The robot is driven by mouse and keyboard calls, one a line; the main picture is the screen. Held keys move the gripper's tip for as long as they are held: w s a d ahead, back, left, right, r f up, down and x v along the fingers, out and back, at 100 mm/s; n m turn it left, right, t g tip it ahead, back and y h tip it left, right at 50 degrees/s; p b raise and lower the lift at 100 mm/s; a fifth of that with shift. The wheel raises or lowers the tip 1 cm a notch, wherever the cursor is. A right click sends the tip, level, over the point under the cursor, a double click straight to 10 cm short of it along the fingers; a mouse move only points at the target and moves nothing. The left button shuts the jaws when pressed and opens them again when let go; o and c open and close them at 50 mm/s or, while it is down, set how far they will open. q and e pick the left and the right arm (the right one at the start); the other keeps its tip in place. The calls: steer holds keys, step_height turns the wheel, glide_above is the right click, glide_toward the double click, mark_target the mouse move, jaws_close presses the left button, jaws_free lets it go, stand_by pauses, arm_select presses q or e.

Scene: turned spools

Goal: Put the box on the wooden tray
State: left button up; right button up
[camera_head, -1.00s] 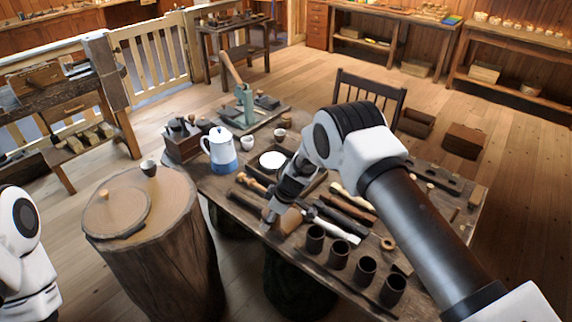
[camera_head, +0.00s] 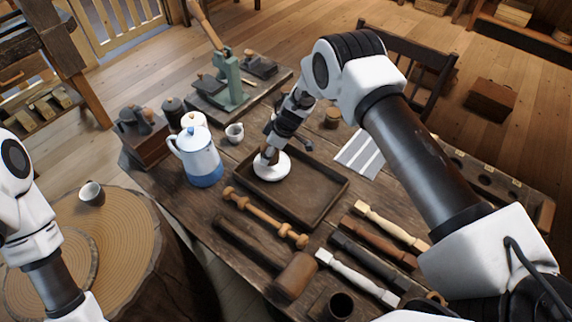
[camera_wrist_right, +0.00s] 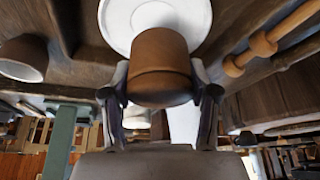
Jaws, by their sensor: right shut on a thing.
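My right gripper (camera_head: 267,152) is over the far left part of the wooden tray (camera_head: 312,190), above a round white dish (camera_head: 272,172) that lies in it. In the right wrist view the right gripper (camera_wrist_right: 160,95) is shut on a small brown round box (camera_wrist_right: 160,60), with one finger on each side. The white dish (camera_wrist_right: 120,22) shows right behind the box. I cannot tell whether the box touches the dish. In the head view the box is mostly hidden by the gripper. My left arm shows at the left edge, but its gripper is out of view.
A blue and white pot (camera_head: 197,160) and a small cup (camera_head: 234,133) stand left of the tray. A turned wooden spindle (camera_head: 262,215) and a mallet (camera_head: 293,275) lie in front. Several turned handles (camera_head: 373,248) lie at the right. The tray's right part is bare.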

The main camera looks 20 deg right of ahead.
steer(key=shift+f, duration=0.35)
steer(key=s, duration=0.1)
steer(key=s+r, duration=0.1)
steer(key=s+d+p, duration=0.1)
steer(key=s, duration=0.1)
steer(key=shift+r, duration=0.2)
glide_above(301, 200)
steer(key=d, duration=0.1)
steer(key=shift+s+f, duration=0.25)
steer(key=shift+f, duration=0.25)
steer(key=shift+s+f, duration=0.2)
steer(key=shift+f, duration=0.25)
steer(key=shift+s+d+f, duration=0.1)
steer(key=shift+s+f, duration=0.1)
step_height(301, 200, down, 3)
steer(key=shift+w+r+p, duration=0.1)
steer(key=shift+r+p, duration=0.1)
steer(key=shift+p, duration=0.3)
steer(key=shift+w+f, duration=0.1)
steer(key=shift+f, duration=0.35)
steer(key=o, duration=1.1)
arm_select(q)
steer(key=shift+s+r, duration=0.3)
steer(key=shift+r, duration=0.2)
arm_select(e)
steer(key=shift+o, duration=0.8)
